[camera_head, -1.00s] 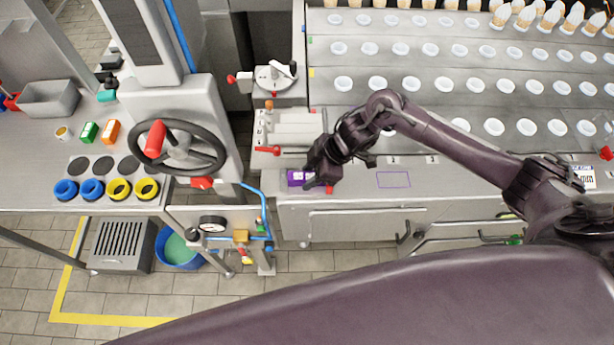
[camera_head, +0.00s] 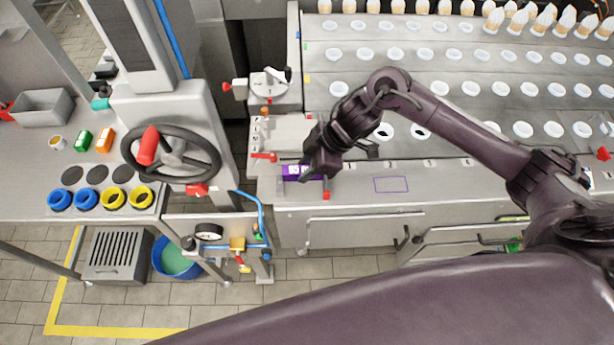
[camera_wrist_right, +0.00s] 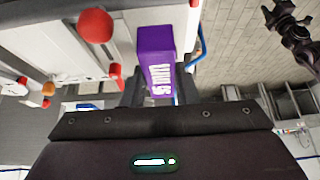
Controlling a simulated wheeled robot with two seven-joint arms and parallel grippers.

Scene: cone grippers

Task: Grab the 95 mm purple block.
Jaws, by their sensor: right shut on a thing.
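The purple block (camera_head: 291,172) with white print is in my right gripper (camera_head: 306,172), at the left end of the steel counter in the head view. The right gripper is shut on it, and its dark wrist hides the block's right part. In the right wrist view the block (camera_wrist_right: 156,50) stands out lengthwise from between the dark fingers (camera_wrist_right: 158,92). It appears raised a little off the counter. My left gripper does not show.
A purple outline (camera_head: 391,185) marks the counter right of the gripper. A red-handled lever (camera_head: 264,157) and a dial unit (camera_head: 268,85) stand close behind and left. A handwheel machine (camera_head: 171,153) stands at left. Rows of white cups (camera_head: 425,83) lie behind.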

